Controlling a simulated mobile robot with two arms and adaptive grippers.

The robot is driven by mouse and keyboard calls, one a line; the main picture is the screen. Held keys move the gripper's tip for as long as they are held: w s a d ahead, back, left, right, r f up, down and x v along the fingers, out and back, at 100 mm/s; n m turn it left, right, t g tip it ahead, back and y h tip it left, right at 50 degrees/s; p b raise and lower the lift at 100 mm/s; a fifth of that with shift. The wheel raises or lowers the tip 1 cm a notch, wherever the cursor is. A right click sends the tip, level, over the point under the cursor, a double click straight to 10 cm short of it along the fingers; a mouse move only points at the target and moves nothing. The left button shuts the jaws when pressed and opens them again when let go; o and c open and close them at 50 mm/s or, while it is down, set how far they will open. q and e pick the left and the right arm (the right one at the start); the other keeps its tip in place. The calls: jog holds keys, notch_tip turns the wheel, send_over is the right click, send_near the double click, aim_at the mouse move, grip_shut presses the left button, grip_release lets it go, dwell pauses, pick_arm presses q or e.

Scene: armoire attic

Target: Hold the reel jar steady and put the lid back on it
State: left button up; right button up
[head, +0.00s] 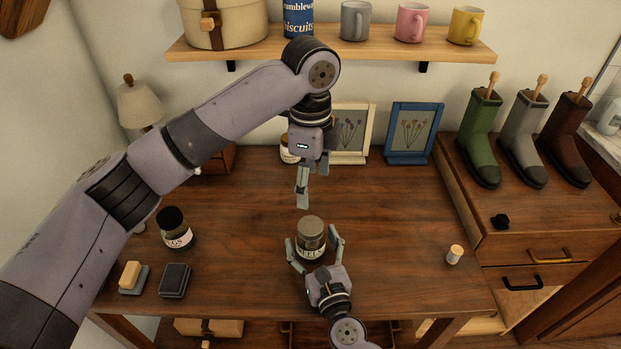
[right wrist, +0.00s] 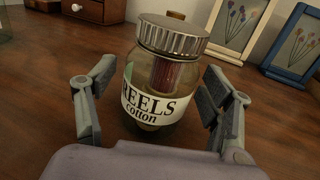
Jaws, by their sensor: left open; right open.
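The reel jar (head: 311,246), a glass jar labelled "REELS cotton", stands upright on the table. In the right wrist view the jar (right wrist: 147,105) shows a reddish reel inside. A ridged metal lid (right wrist: 172,36) sits on its mouth; the lid shows from above in the head view (head: 312,225). I cannot tell if it is tightened. My right gripper (head: 315,243) is open, its fingers on either side of the jar with gaps visible in the wrist view. My left gripper (head: 307,190) is open and empty, pointing down above the table behind the jar.
A dark-lidded jar (head: 176,235), a yellow-topped block (head: 131,275) and a dark box (head: 174,280) are at the left. A small pale-topped cylinder (head: 455,255) is at the right. Picture frames (head: 415,135) and a partly hidden jar (head: 288,152) stand at the back.

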jog(key=v, duration=1.1)
jog(key=shift+s, duration=0.15)
